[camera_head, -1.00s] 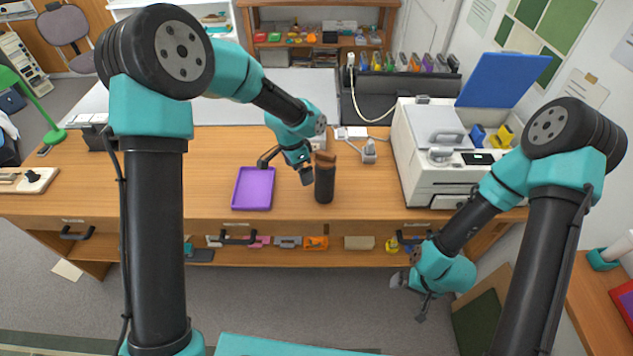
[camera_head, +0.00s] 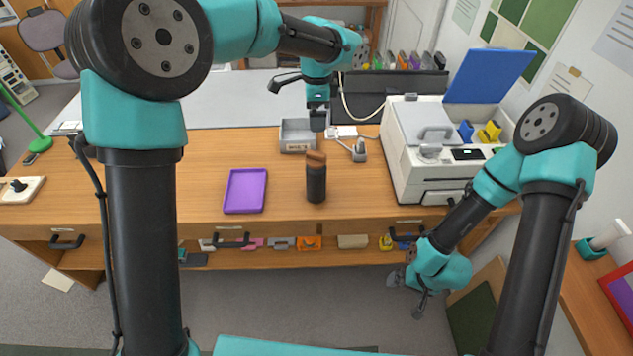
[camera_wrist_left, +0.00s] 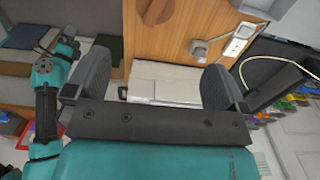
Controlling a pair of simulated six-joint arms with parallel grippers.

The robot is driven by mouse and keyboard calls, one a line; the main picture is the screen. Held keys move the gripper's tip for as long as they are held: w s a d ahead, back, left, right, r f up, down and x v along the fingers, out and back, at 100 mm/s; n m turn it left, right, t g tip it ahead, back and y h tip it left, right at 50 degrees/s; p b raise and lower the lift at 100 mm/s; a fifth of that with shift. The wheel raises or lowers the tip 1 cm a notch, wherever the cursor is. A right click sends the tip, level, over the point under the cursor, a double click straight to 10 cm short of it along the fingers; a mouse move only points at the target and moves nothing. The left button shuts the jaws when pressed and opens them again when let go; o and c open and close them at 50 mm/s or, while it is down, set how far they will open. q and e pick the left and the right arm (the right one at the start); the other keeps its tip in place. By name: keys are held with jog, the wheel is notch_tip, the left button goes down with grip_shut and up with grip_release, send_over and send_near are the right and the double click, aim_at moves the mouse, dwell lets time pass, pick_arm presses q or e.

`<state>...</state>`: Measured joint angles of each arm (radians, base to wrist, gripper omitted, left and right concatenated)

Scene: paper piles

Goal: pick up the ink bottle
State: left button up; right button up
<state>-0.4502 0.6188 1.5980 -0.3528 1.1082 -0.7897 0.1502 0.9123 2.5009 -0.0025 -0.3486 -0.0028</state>
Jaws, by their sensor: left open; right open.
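A dark cylindrical bottle with a brown top (camera_head: 316,180) stands upright on the wooden desk; I cannot tell whether it is the ink bottle. Small blue (camera_head: 466,131) and yellow (camera_head: 489,132) pieces sit in the open printer (camera_head: 430,170). My left gripper (camera_head: 317,122) is above the back of the desk, behind the dark bottle and apart from it. In the left wrist view its two fingers (camera_wrist_left: 157,78) are spread and empty, with a white surface beyond. My right gripper (camera_head: 405,297) hangs low in front of the desk, open and empty.
A purple tray (camera_head: 245,191) lies left of the bottle. A grey open box (camera_head: 298,136) stands behind it, close to my left gripper. A small grey device (camera_head: 358,151) sits at right. The printer's raised blue lid (camera_head: 490,76) stands high. The desk left of the purple tray is mostly clear.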

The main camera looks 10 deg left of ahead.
aim_at(316, 160)
pick_arm(q)
notch_tip(316, 160, down, 12)
jog(key=shift+f, duration=0.15)
dwell(0.4)
jog(key=shift+s+f, duration=0.25)
jog(key=shift+f, duration=1.05)
jog(key=shift+s+f, duration=0.2)
jog(key=shift+f, duration=1.1)
jog(key=c, duration=1.4)
jog(key=shift+r, duration=0.1)
